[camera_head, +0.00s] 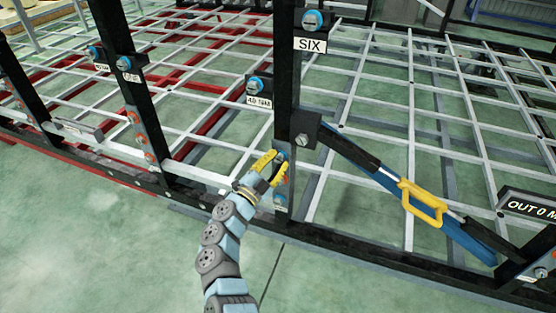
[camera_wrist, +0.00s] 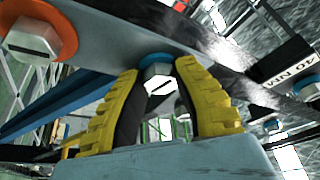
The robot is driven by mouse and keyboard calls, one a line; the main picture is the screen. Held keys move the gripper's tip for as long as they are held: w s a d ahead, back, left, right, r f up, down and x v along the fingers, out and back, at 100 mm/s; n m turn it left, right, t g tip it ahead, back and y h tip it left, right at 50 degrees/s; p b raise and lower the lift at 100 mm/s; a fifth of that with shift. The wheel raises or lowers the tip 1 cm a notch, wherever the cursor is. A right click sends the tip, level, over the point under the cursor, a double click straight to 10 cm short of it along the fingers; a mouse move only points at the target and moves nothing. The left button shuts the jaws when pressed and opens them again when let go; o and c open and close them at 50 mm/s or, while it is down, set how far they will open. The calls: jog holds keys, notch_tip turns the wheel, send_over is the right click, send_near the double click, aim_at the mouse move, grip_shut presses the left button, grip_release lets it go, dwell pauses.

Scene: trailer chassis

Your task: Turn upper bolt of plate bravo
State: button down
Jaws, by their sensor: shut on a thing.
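My gripper (camera_head: 266,168) has yellow fingers and is at the dark upright post below the sign SIX. In the wrist view my gripper (camera_wrist: 160,95) is shut on a hex bolt (camera_wrist: 160,80) with a blue collar, one finger on each side of its head. The same bolt shows in the head view (camera_head: 281,155), partly hidden by the fingers. It sits on a grey plate (camera_wrist: 115,30). A second bolt (camera_wrist: 34,38) with an orange collar is on the same plate, at the upper left of the wrist view. No label reading bravo is legible.
A blue and black strut with a yellow handle (camera_head: 422,202) slopes down to the right from a black bracket (camera_head: 304,128). A blue-ringed knob (camera_head: 254,84) sits above a 40 NM label (camera_head: 259,101). Open floor (camera_head: 110,240) lies left of my arm.

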jog(key=m+g, duration=0.1)
jog(key=m, duration=0.3)
jog(key=m+g, duration=0.1)
jog(key=m, duration=0.1)
jog(key=shift+a+r+g, duration=0.1)
jog(key=shift+r+g, duration=0.2)
jog(key=shift+m+g+p, duration=0.45)
jog(key=shift+m+g, duration=0.05)
jog(key=shift+m, duration=1.1)
jog(key=shift+y, duration=0.3)
jog(key=c, duration=0.8)
grip_release()
jog(key=shift+s+a+f, duration=0.1)
jog(key=shift+a, duration=0.05)
jog(key=shift+o, duration=0.2)
jog(key=shift+f, duration=0.1)
